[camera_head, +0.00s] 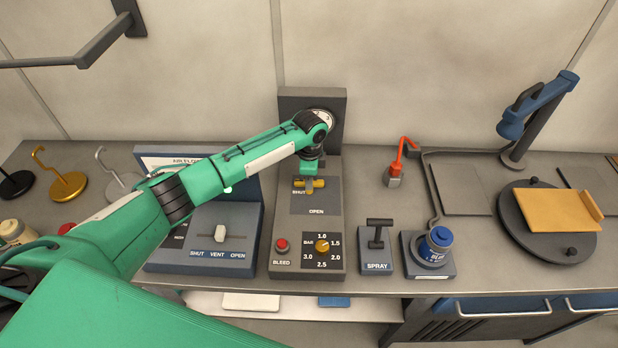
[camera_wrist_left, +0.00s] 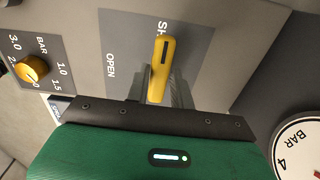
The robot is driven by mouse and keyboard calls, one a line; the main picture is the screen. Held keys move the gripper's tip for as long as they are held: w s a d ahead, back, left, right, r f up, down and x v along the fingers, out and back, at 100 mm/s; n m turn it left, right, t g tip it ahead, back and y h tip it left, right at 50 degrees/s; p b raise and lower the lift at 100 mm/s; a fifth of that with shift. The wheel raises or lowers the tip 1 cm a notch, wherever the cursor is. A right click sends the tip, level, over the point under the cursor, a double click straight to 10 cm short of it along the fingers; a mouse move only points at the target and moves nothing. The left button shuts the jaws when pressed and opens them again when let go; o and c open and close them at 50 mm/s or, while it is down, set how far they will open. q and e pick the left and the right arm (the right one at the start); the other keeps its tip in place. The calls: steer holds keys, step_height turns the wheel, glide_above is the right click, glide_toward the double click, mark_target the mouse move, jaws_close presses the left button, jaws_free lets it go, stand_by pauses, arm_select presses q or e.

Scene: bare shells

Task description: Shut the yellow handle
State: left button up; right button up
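The yellow handle (camera_head: 318,184) is on the grey panel of the middle unit, next to the printed word SHUT and above the word OPEN. Its bar lies crosswise in the head view. It also shows close up in the left wrist view (camera_wrist_left: 161,65), partly covering the word SHUT. My left gripper (camera_head: 310,179) reaches down to the handle from above. In the wrist view its grey fingers (camera_wrist_left: 160,92) are at the handle's near end; whether they are closed on it I cannot tell. My right gripper is not in view.
A yellow dial (camera_head: 322,245) and red BLEED button (camera_head: 281,245) sit below. A SHUT/VENT/OPEN lever (camera_head: 220,235) stands left; the SPRAY lever (camera_head: 379,232) and blue-topped can (camera_head: 437,242) stand right. A round gauge (camera_head: 324,116) is behind my wrist.

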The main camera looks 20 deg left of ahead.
arm_select(q)
steer(key=o, duration=0.3)
steer(key=shift+r, duration=0.1)
steer(key=shift+r+b, duration=0.3)
steer(key=shift+r, duration=0.05)
step_height(320, 180, up, 13)
steer(key=b, duration=0.4)
steer(key=shift+f, duration=0.15)
